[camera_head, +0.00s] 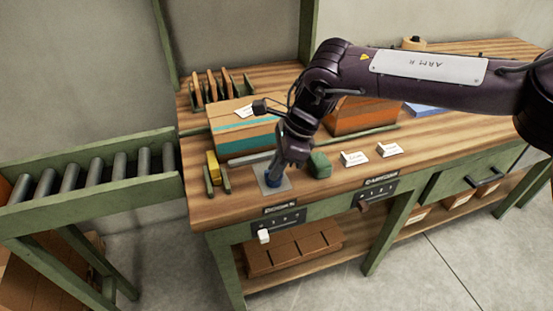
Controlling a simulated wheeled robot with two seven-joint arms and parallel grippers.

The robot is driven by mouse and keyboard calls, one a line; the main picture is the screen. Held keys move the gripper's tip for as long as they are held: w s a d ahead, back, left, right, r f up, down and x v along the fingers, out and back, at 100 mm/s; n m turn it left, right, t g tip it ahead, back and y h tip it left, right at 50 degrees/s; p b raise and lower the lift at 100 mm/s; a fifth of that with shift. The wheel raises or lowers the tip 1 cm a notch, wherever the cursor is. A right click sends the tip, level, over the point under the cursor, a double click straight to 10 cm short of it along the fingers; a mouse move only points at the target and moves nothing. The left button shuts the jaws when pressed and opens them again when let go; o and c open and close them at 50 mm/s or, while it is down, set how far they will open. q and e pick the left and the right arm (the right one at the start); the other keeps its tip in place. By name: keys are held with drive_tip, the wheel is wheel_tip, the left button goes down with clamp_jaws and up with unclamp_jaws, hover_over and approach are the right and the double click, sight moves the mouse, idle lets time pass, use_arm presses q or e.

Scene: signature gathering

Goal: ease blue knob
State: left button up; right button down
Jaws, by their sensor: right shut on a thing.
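The blue knob (272,180) stands on a pale square plate (272,187) near the front edge of the wooden bench. My right arm comes in from the right and bends down over it. My right gripper (275,173) points down at the knob and is shut on it. The fingertips are small and partly hidden against the knob. My left gripper does not show.
A cardboard box with a teal stripe (243,133) stands behind the knob, and an orange-striped box (362,115) behind my arm. A green block (320,165) and white cards (354,158) lie to the right. A roller conveyor (95,174) joins at left.

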drive_tip(key=shift+w+r+n+g+p, duration=0.1)
drive_tip(key=shift+n+g+p, duration=0.3)
drive_tip(key=shift+n+p, duration=0.65)
drive_tip(key=shift+n, duration=0.45)
drive_tip(key=c, duration=1.5)
unclamp_jaws()
drive_tip(key=b+v, duration=0.1)
drive_tip(key=v, duration=0.6)
drive_tip(key=shift+w+r, duration=0.15)
drive_tip(key=shift+r, duration=0.2)
drive_tip(key=shift+f, duration=0.1)
